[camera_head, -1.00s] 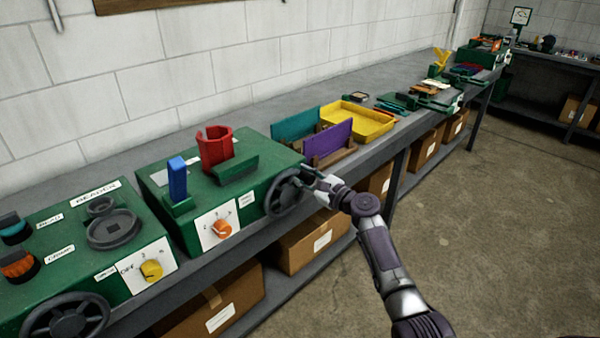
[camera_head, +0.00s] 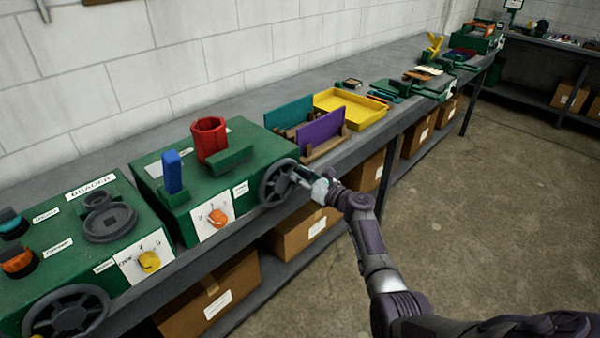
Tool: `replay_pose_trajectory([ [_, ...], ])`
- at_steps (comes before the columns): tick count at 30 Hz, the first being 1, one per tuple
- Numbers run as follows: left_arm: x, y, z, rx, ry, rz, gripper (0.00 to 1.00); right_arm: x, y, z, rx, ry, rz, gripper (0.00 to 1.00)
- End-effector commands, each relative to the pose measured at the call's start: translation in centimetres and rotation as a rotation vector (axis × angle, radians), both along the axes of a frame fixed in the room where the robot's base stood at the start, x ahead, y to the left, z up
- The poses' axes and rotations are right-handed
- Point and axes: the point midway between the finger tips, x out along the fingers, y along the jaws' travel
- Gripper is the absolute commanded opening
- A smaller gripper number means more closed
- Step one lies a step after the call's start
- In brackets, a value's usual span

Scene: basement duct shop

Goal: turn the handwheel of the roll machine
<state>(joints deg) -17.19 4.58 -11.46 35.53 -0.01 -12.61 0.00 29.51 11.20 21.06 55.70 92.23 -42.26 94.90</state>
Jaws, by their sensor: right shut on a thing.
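The roll machine is a green box (camera_head: 185,212) on the bench, with a dark spoked handwheel (camera_head: 277,184) on its right end. My right gripper (camera_head: 303,178) is at the right side of this handwheel and is shut on it; the exact grip point is small and partly hidden by the fingers. A red curled sheet (camera_head: 209,142) stands upright on top of the machine and looks nearly a closed tube. My left gripper is not in view.
A blue upright block (camera_head: 173,172) and an orange dial (camera_head: 217,217) are on the roll machine. A green beader machine (camera_head: 85,235) stands at left. Cardboard boxes (camera_head: 305,230) sit below. The floor at right is clear.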

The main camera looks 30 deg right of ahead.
Motion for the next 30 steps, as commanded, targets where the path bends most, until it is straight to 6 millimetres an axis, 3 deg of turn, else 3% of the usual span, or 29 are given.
replay_pose_trajectory([
  [13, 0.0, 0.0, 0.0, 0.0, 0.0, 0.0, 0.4, -0.1, 0.1, -0.5, 0.011, 0.01, 0.001, 0.0],
  [14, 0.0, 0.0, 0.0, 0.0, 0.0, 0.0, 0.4, -0.1, 0.1, -0.5, 0.011, 0.01, 0.001, 0.37],
  [16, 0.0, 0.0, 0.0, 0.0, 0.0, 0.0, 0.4, -0.1, 0.1, -0.4, 0.012, 0.009, 0.001, 0.45],
  [25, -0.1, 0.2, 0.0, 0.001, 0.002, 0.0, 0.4, -0.2, 0.0, -0.3, 0.009, 0.006, 0.001, 0.45],
  [30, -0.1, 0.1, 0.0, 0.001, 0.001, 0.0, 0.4, -1.8, -0.6, -0.4, 0.006, 0.006, 0.0, 0.45],
])
